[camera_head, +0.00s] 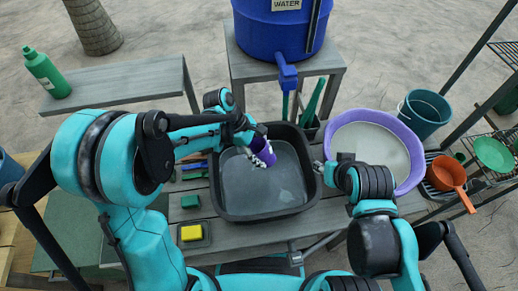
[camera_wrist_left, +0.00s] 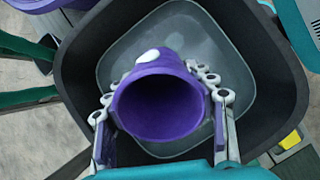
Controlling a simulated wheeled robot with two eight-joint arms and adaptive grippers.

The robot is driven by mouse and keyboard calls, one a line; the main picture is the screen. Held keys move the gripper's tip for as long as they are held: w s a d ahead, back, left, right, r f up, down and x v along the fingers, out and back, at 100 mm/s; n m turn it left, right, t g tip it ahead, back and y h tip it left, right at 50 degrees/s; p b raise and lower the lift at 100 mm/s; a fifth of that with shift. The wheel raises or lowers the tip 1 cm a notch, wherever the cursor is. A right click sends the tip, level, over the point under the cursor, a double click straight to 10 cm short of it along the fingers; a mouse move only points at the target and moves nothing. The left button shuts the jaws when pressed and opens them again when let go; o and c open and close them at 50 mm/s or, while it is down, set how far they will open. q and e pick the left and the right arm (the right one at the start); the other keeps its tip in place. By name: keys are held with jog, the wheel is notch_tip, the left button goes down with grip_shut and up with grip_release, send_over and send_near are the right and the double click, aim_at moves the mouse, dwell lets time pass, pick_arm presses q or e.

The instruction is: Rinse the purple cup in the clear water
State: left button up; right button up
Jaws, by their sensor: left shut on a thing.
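The purple cup (camera_head: 265,153) is held over the black basin (camera_head: 217,205). In the left wrist view the cup (camera_wrist_left: 160,108) has its open mouth toward the camera, and a white spot shows on its side. My left gripper (camera_head: 256,157) is shut on the cup, with a finger on each side in the wrist view (camera_wrist_left: 160,82). The basin holds grey-looking water (camera_head: 250,190) below the cup; whether the cup touches it is unclear. My right gripper (camera_head: 326,170) is between the black basin and a purple basin (camera_head: 413,182); its jaws are too small to read.
The purple basin holds pale, cloudy liquid. A blue water barrel (camera_head: 275,35) with a tap stands behind the black basin. A yellow sponge (camera_head: 191,233) and a green block (camera_head: 190,202) lie left of the basin. An orange pan (camera_head: 447,173) and a teal bucket (camera_head: 425,112) are at right.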

pick_arm(q)
notch_tip(320, 180, down, 17)
jog(key=b, duration=1.1)
jog(key=shift+a+r, duration=0.1)
jog(key=shift+b, duration=0.35)
jog(key=shift+f+b, duration=0.5)
jog(key=shift+f, duration=0.1)
jog(key=shift+a+r, duration=0.1)
jog(key=shift+r, duration=0.05)
